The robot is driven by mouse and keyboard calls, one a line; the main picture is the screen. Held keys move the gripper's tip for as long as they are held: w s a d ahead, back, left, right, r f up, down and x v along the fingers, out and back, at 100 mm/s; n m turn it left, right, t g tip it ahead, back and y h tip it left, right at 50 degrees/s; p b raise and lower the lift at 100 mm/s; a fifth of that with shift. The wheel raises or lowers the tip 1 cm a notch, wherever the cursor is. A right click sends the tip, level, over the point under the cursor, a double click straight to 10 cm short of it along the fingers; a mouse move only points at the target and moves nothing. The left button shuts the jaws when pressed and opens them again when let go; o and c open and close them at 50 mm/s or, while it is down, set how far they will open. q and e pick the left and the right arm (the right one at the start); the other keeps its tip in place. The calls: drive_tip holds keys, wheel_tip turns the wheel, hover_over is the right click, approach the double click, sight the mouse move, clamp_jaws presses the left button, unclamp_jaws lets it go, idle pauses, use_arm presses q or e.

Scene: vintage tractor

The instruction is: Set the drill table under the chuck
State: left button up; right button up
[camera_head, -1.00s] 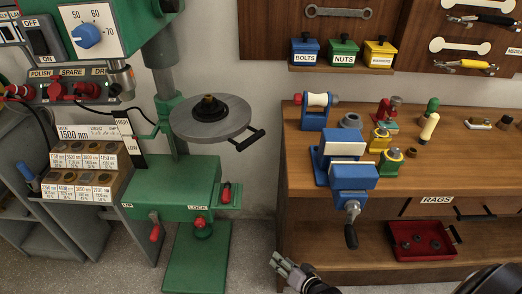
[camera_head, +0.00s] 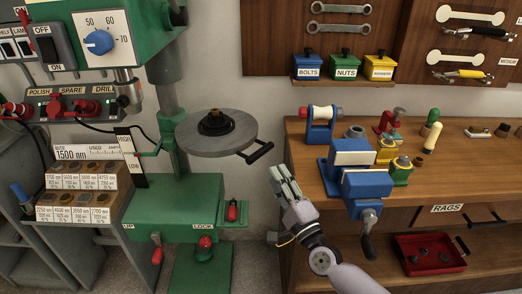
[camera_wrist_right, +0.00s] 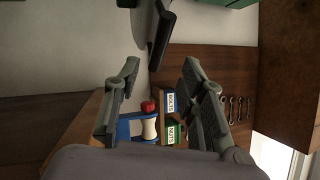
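The round grey drill table (camera_head: 231,137) stands out from the green column, with a dark stepped part (camera_head: 216,122) on top and a black handle (camera_head: 257,152) at its right front edge. The chuck (camera_head: 128,86) hangs under the green drill head, to the left of and above the table. My right gripper (camera_head: 283,180) is below and right of the handle, apart from it. In the right wrist view, my right gripper (camera_wrist_right: 160,75) has its fingers wide apart with nothing between them. The table edge (camera_wrist_right: 139,25) and dark handle (camera_wrist_right: 161,40) show ahead. My left gripper is not in view.
The wooden bench (camera_head: 296,139) with a blue vise (camera_head: 362,184) stands right of my right gripper. A HIGH/LOW lever post (camera_head: 131,158) and the green base with a red LOCK knob (camera_head: 205,243) are below the table. Bins (camera_head: 308,67) hang on the wall.

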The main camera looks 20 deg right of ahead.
sight(260, 153)
drive_tip(key=x, duration=1)
drive_tip(key=shift+w+a+p, duration=0.1)
drive_tip(key=shift+p, duration=0.25)
clamp_jaws()
